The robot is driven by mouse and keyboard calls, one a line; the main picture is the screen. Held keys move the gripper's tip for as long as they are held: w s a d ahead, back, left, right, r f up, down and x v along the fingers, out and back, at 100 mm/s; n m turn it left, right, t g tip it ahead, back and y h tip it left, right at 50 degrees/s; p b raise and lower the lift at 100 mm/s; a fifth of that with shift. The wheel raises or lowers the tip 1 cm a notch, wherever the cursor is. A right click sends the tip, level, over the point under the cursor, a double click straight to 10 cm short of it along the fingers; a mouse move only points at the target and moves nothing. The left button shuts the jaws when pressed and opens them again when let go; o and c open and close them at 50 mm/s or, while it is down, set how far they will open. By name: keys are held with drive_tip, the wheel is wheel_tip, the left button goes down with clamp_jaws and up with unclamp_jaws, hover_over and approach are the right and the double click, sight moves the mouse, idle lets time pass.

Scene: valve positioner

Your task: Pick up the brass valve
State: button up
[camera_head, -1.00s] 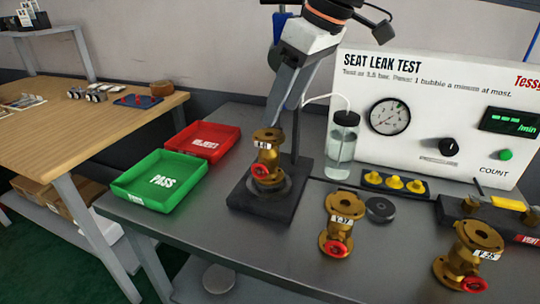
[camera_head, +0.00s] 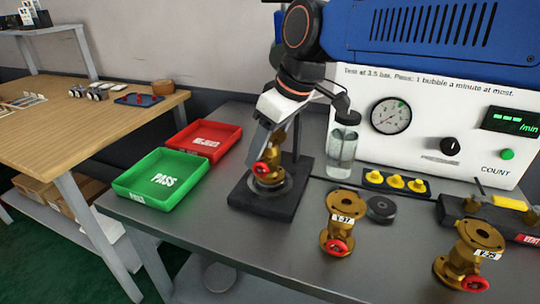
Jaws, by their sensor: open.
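One brass valve (camera_head: 266,174) with a red handwheel stands on the round seat of the dark test stand (camera_head: 262,207). My gripper (camera_head: 268,142) comes down over its top from above; the jaws are open and hide the valve's upper part and label. I cannot tell whether the fingers touch the valve. A second brass valve (camera_head: 342,227), labelled V-37, stands on the bench at the middle front. A third brass valve (camera_head: 471,256) stands at the right front. Both have red handwheels.
A green PASS tray (camera_head: 143,195) and a red reject tray (camera_head: 220,153) lie left of the stand. A glass bottle (camera_head: 341,150) stands close right of my gripper, before the white test panel (camera_head: 428,140). A dark disc (camera_head: 380,208) lies beside V-37.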

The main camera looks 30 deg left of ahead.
drive_tip(key=shift+a+f, duration=0.15)
drive_tip(key=shift+f, duration=0.2)
clamp_jaws()
drive_tip(key=shift+r, duration=0.1)
drive_tip(key=shift+r, duration=0.1)
